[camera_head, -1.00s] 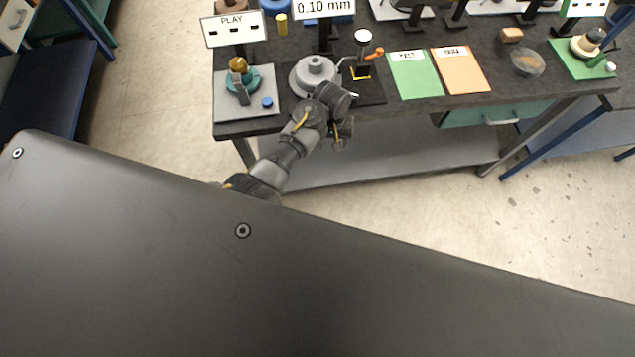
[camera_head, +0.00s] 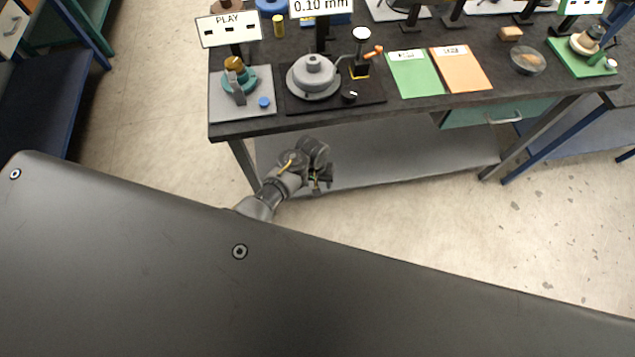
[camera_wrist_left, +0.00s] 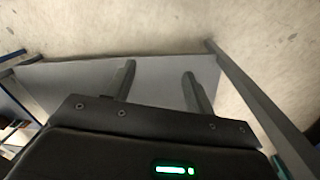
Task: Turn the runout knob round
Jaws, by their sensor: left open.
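The runout station is a black base (camera_head: 372,93) on the bench, with a stepped grey disc (camera_head: 313,77) and a dial on an arm. A small black knob (camera_head: 350,97) with a light mark sits at the base's front, seemingly the runout knob. A "0.10 mm" sign (camera_head: 321,7) stands behind. My left gripper (camera_head: 320,187) is below and in front of the bench edge, apart from the knob. In the left wrist view its two fingers (camera_wrist_left: 159,82) are spread with nothing between them, over the lower shelf. My right gripper is not in view.
Left of the station is a grey plate (camera_head: 226,108) with a teal fixture, a blue button and a PLAY sign (camera_head: 231,29). Green (camera_head: 414,76) and orange (camera_head: 462,71) cards lie to the right. The bench has a lower shelf (camera_head: 400,160); the floor in front is clear.

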